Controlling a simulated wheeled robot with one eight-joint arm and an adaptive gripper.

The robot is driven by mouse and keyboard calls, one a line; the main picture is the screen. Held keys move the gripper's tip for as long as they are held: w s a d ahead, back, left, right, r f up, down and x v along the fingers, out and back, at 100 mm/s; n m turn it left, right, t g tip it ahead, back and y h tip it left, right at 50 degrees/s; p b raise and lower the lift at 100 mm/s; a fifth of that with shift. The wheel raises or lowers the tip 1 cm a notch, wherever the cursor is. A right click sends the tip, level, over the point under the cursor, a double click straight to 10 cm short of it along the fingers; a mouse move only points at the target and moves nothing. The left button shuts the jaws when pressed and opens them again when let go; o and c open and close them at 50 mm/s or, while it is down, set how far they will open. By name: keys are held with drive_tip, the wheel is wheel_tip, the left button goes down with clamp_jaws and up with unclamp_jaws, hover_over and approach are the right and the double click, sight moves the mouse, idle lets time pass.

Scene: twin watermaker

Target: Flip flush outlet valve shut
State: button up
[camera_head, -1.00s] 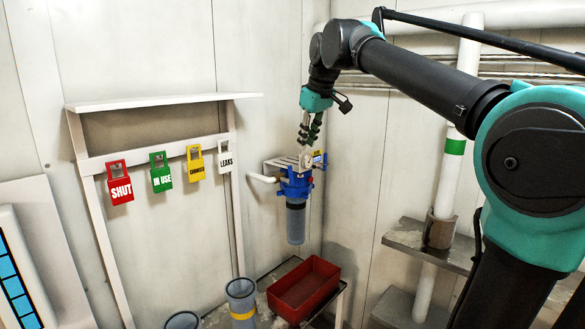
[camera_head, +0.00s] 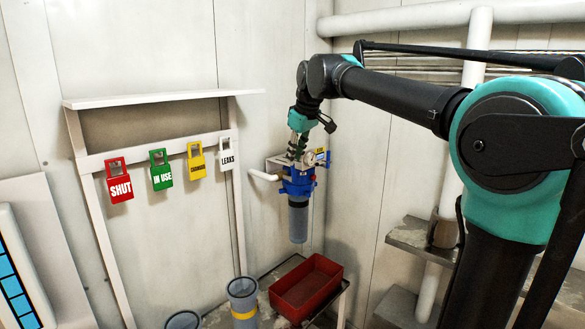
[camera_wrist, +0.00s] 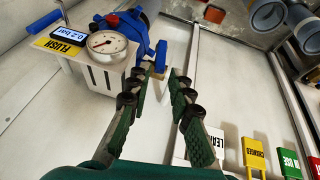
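The blue filter head (camera_head: 298,186) is on the wall above a grey bowl (camera_head: 298,220); it also shows in the wrist view (camera_wrist: 128,24). A yellow FLUSH label (camera_wrist: 60,46) sits beside the pressure gauge (camera_wrist: 107,43), with a blue handle (camera_wrist: 43,25) near it. A second blue lever (camera_wrist: 161,56) stands upright by the filter head. I cannot tell for sure which is the flush outlet valve. My gripper (camera_wrist: 164,76) is open and empty, its fingertips just short of the second lever. In the head view my gripper (camera_head: 296,147) covers part of the bracket.
Several tags hang on the rack at left: red SHUT (camera_head: 119,187), green IN USE (camera_head: 161,176), yellow (camera_head: 196,165) and LEAKS (camera_head: 227,158). A red bin (camera_head: 306,287) and a grey canister (camera_head: 242,300) stand below. A white pipe (camera_head: 265,176) sticks out left of the filter head.

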sight(293, 179)
drive_tip(key=shift+x, duration=2.55)
drive_tip(key=shift+c, duration=0.5)
clamp_jaws()
